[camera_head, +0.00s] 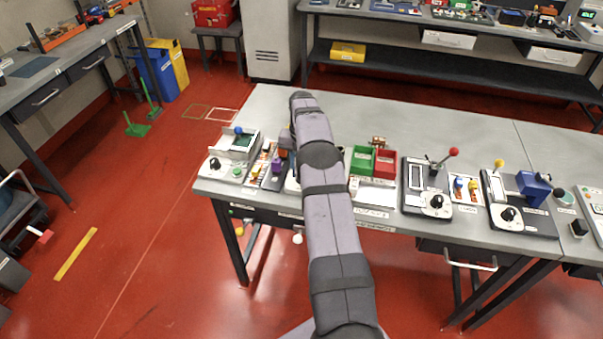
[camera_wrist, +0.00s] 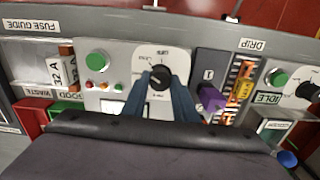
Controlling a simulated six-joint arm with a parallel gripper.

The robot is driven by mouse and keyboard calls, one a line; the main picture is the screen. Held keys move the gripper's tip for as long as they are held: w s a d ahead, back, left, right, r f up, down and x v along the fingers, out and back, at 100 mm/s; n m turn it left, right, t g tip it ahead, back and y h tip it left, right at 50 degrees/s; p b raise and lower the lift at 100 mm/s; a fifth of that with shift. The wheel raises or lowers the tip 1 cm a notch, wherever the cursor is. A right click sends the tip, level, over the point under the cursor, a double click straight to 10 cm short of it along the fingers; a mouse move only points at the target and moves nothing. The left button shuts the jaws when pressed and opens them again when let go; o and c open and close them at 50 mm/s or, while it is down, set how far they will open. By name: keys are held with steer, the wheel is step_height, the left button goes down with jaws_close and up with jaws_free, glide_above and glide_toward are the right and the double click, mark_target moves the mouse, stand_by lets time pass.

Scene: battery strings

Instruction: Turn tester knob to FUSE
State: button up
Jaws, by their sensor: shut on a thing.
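The tester is a light grey panel (camera_wrist: 118,62) in the middle of the wrist view. It carries a white dial plate (camera_wrist: 160,56) with small markings around a black knob (camera_wrist: 158,76). The markings are too small to read surely, and I cannot tell which one the knob points to. My gripper (camera_wrist: 159,82) has its two blue-grey fingers on either side of the knob and is shut on it. In the head view my own arm hides the gripper and most of the tester.
On the tester panel are a green button (camera_wrist: 98,62) and small coloured lights. Close by are a purple part (camera_wrist: 211,97), a yellow part (camera_wrist: 243,90) and another green button (camera_wrist: 278,77). In the head view, green (camera_head: 362,158) and red (camera_head: 386,164) bins stand right of my arm. The rear tabletop (camera_head: 440,125) is clear.

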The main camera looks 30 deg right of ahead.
steer(key=n, duration=0.5)
steer(key=shift+s+n, duration=0.1)
steer(key=shift+n, duration=0.7)
steer(key=o, duration=0.9)
steer(key=shift+r, duration=0.1)
steer(key=shift+r+p, duration=1.15)
steer(key=shift+r, duration=0.55)
